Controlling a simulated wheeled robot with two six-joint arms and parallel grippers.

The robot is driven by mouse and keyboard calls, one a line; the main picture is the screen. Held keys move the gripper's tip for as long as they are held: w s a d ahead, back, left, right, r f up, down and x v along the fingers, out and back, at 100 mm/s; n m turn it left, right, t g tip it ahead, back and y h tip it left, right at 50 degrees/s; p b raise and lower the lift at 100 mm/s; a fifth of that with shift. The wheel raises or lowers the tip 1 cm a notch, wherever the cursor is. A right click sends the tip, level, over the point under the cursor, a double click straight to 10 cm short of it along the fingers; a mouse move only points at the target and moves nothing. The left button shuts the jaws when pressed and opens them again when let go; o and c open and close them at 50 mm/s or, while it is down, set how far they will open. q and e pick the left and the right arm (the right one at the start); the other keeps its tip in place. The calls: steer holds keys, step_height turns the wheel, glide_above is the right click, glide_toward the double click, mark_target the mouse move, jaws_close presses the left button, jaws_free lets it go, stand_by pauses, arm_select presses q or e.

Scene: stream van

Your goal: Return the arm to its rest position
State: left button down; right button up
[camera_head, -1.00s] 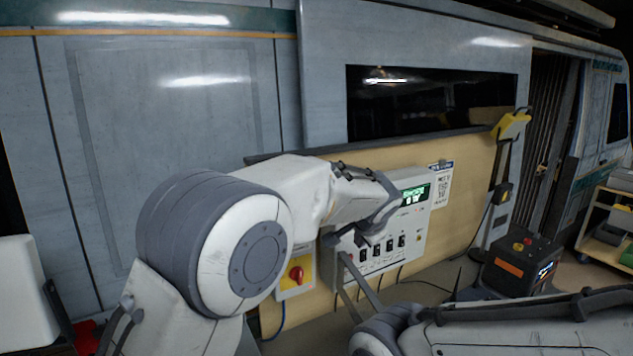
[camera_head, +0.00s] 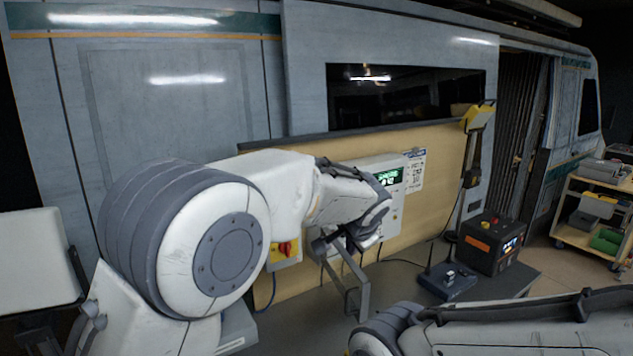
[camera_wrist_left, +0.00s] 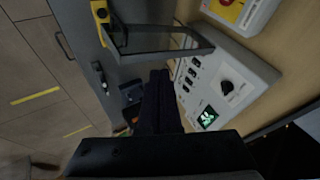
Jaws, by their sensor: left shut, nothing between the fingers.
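My left arm (camera_head: 230,240) reaches in from the left, with its forearm and wrist in front of the control panel. My left gripper (camera_head: 340,244) is just below and in front of the panel. In the left wrist view its dark fingers (camera_wrist_left: 159,95) are together, with nothing between them. The white control panel (camera_head: 395,172) has a lit green display, and my wrist hides its switches in the head view. The left wrist view shows its switches and black knob (camera_wrist_left: 227,87). My right arm (camera_head: 520,325) lies across the lower right; its gripper is out of view.
A thin grey metal frame (camera_head: 363,296) stands close below my left gripper. A yellow box with a red knob (camera_head: 285,250) is left of the panel. A black box (camera_head: 493,246) and a blue-grey device (camera_head: 446,281) sit right. A loaded cart (camera_head: 565,232) stands far right.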

arm_select(q)
steer(key=s+a+f+n+g+b, duration=0.1)
steer(key=s+a+f+g+b, duration=0.1)
steer(key=s, duration=1)
steer(key=s+a+f+n+g+b, duration=0.1)
steer(key=s+a+f+g+b, duration=0.2)
steer(key=s+a+f, duration=0.3)
steer(key=s+a+f+n+g+b, duration=0.1)
steer(key=s+a+f+b, duration=0.3)
steer(key=s+f, duration=0.5)
steer(key=s+g, duration=0.1)
steer(key=s, duration=0.9)
steer(key=shift+s+a+n+g+h, duration=0.3)
steer(key=shift+a+h, duration=0.05)
steer(key=shift+h, duration=0.05)
steer(key=shift+w+f, duration=0.1)
